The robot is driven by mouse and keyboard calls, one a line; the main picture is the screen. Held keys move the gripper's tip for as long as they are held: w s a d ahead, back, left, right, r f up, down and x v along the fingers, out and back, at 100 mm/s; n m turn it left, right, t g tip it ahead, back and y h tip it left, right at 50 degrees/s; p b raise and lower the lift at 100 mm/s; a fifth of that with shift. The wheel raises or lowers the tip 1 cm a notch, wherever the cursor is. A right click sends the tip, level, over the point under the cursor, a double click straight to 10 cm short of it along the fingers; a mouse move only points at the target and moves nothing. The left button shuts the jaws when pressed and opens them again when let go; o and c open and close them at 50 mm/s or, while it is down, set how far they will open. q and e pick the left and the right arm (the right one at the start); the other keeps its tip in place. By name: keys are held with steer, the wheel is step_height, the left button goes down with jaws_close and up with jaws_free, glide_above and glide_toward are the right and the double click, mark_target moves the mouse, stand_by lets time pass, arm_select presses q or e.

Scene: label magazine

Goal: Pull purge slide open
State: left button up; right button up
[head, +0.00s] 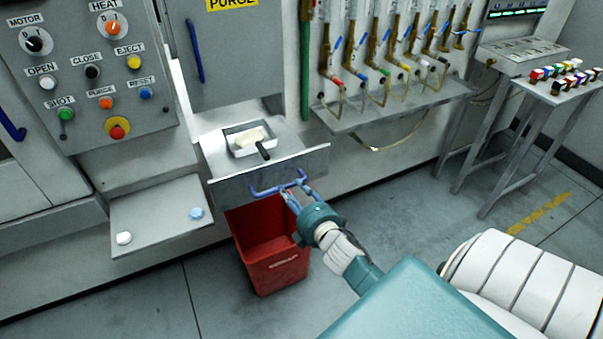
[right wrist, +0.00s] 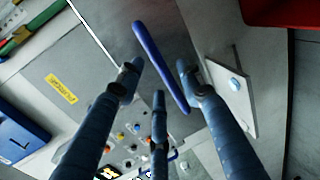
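The purge slide (head: 225,157) is a grey tray that sticks out from the machine below the yellow PURGE label (head: 232,3). Its wide front plate (head: 228,190) carries a blue bar handle (head: 265,190). My right gripper (head: 295,190) is at the right part of this handle. In the right wrist view the handle (right wrist: 158,62) runs between the spread fingers of my right gripper (right wrist: 158,75), with small gaps showing beside it. The fingers look open around the bar; contact is not clear. My left gripper is not in view.
A red bin (head: 275,262) stands on the floor under the slide. A white block with a dark handle (head: 263,150) sits in the slide's pocket. A shelf (head: 160,222) is at left, below the button panel (head: 85,75).

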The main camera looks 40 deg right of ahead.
steer(key=v, duration=0.7)
stand_by(0.3)
steer(key=s+a+f+m+g+y, duration=0.1)
steer(key=s+a+f+m+g, duration=0.3)
steer(key=f, duration=0.7)
steer(key=s+a+f+m+g+y, duration=0.1)
steer(key=s+f, duration=0.4)
steer(key=f, duration=0.6)
steer(key=s+a+f+m+g, duration=0.25)
steer(key=s+f, duration=0.25)
steer(key=f, duration=0.7)
steer(key=s+a+f+m+g, duration=0.1)
steer(key=s+a+f+g, duration=0.1)
steer(key=s+f, duration=0.3)
steer(key=s+a+f+m+g+y, duration=0.1)
steer(key=s+f, duration=0.4)
steer(key=s, duration=0.8)
steer(key=s+a+f+m+g, duration=0.3)
steer(key=s+a+f, duration=0.1)
steer(key=s, duration=0.5)
steer(key=shift+a+f+g+y, duration=0.2)
steer(key=shift+f+g+y, duration=0.15)
steer(key=shift+f, duration=0.35)
